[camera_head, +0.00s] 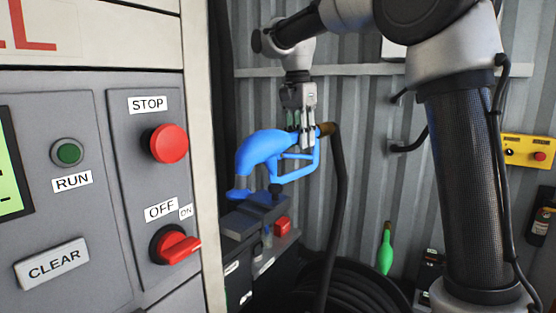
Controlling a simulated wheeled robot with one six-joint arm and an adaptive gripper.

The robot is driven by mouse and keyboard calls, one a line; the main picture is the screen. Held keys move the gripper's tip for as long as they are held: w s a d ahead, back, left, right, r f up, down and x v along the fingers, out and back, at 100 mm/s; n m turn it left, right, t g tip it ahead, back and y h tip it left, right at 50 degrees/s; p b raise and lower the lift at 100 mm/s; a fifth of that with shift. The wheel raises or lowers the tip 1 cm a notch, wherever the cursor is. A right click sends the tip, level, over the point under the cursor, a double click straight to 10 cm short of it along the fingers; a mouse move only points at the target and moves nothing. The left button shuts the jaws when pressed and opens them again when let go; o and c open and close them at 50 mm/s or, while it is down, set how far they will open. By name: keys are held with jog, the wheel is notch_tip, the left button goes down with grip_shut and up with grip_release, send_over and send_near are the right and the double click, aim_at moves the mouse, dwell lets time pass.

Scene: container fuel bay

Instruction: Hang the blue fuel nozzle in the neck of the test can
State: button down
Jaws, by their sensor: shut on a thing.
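The blue fuel nozzle (264,150) is in the middle of the head view, with its rounded body to the left and its handle guard to the right. A black hose (341,190) runs from its brown rear end down toward the floor. My gripper (300,132) comes down from above and is shut on the nozzle near its rear. The nozzle is just above a dark grey box-like unit, with its lower left part close to it; I cannot tell whether they touch. I cannot make out the test can for certain.
A grey panel with a red STOP button (169,143) and a red switch (176,245) fills the left. The dark unit (249,217) stands beyond it. A coiled hose (350,290) and a green bottle-shaped thing (386,250) are low down. Corrugated wall stands behind.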

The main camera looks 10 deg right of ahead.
jog(key=shift+r, duration=5.8)
